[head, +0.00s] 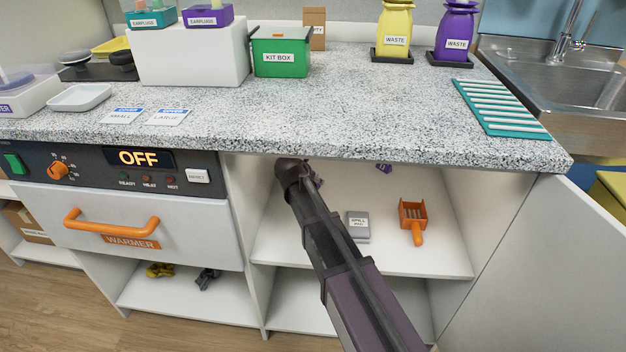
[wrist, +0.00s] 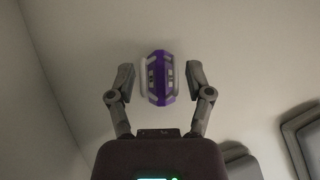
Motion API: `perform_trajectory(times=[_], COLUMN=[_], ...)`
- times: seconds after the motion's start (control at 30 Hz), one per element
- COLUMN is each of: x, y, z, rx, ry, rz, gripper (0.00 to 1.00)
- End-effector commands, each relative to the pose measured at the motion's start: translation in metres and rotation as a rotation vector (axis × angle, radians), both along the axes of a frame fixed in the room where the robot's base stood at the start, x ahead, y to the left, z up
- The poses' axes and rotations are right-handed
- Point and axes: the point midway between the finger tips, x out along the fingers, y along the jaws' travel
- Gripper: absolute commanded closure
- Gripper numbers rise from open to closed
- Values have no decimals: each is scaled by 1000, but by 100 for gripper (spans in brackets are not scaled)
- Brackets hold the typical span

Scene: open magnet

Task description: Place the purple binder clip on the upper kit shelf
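A purple object with pale metal-like strips, which looks like the purple binder clip (wrist: 158,78), lies on a pale surface in the wrist view. My gripper (wrist: 158,80) is open around it, one finger on each side, with a visible gap at both fingers. In the head view my gripper (head: 292,172) reaches under the counter over the upper shelf (head: 288,240) of the open cabinet. A bit of purple (head: 318,183) shows beside it, mostly hidden by my arm. Another small purple thing (head: 384,168) shows farther back, partly hidden by the counter edge.
An open door (head: 535,260) is at right, the warmer (head: 130,225) at left. The shelf front is mostly bare.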

Motion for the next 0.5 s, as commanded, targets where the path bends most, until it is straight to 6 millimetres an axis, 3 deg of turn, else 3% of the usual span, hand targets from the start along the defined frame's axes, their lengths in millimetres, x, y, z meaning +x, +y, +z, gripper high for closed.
perform_trajectory(times=[0.5], x=[0], y=[-1], z=[5], rx=[0], ry=[0], rz=[0], gripper=[30])
